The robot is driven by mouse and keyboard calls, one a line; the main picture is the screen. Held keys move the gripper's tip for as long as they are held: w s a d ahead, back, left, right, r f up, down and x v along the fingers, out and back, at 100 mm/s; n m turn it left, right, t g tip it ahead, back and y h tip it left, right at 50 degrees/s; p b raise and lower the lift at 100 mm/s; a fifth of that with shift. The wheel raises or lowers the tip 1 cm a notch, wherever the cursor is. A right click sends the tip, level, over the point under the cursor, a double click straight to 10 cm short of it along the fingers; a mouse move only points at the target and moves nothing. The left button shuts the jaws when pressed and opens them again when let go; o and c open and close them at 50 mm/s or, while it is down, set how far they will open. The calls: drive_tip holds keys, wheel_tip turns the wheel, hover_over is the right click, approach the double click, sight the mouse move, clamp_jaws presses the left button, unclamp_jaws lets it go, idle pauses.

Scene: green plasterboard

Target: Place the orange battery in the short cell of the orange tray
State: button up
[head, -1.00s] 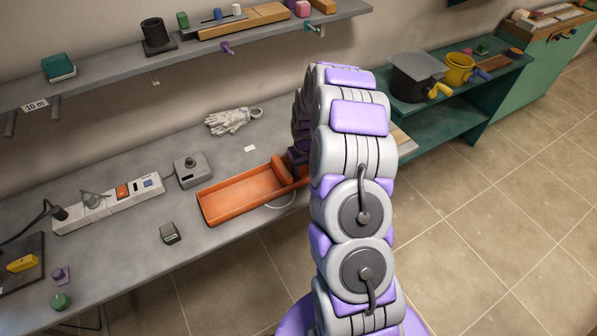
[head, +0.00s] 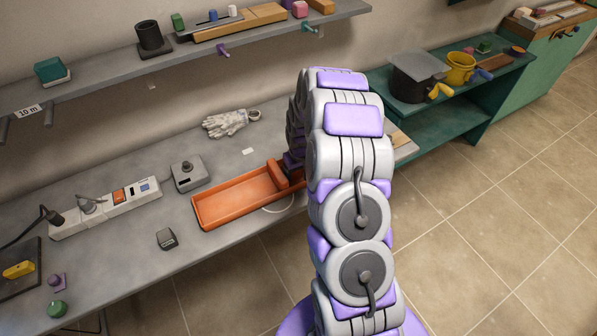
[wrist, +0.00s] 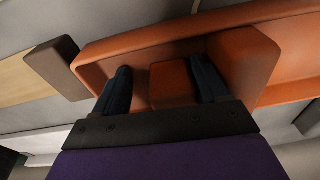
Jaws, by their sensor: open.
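The orange tray (head: 215,217) lies near the front edge of the grey bench, with its long cell empty in the head view. A raised orange divider (wrist: 245,62) closes off its short cell, which my arm hides in the head view. In the wrist view, the orange battery (wrist: 172,84) is a small block inside the short cell. My gripper (wrist: 161,68) is open, with one dark finger on each side of the battery and its tips down inside the cell. A gap shows at the left finger; whether the right finger touches the battery cannot be told.
A grey box with a knob (head: 188,173), a white glove (head: 230,123) and a power strip (head: 107,207) lie on the bench. A small dark block (head: 167,239) sits left of the tray. The shelf (head: 100,95) runs above. A wooden piece (wrist: 28,83) borders the tray.

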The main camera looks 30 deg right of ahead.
drive_tip(key=shift+a+r, duration=0.1)
drive_tip(key=shift+r, duration=0.05)
wheel_tip(320, 180, up, 12)
drive_tip(key=s+p, duration=0.1)
drive_tip(key=p, duration=0.1)
drive_tip(key=s+a+r, duration=0.9)
drive_tip(key=s+a+r+g, duration=0.1)
drive_tip(key=s+a+r, duration=0.1)
drive_tip(key=s, duration=0.7)
drive_tip(key=s+a+r+g, duration=0.1)
drive_tip(key=s+a+r, duration=0.2)
drive_tip(key=s, duration=0.7)
drive_tip(key=s+a+r+g, duration=0.1)
drive_tip(key=s+a+r, duration=0.2)
drive_tip(key=s, duration=0.6)
drive_tip(key=shift+s, duration=0.15)
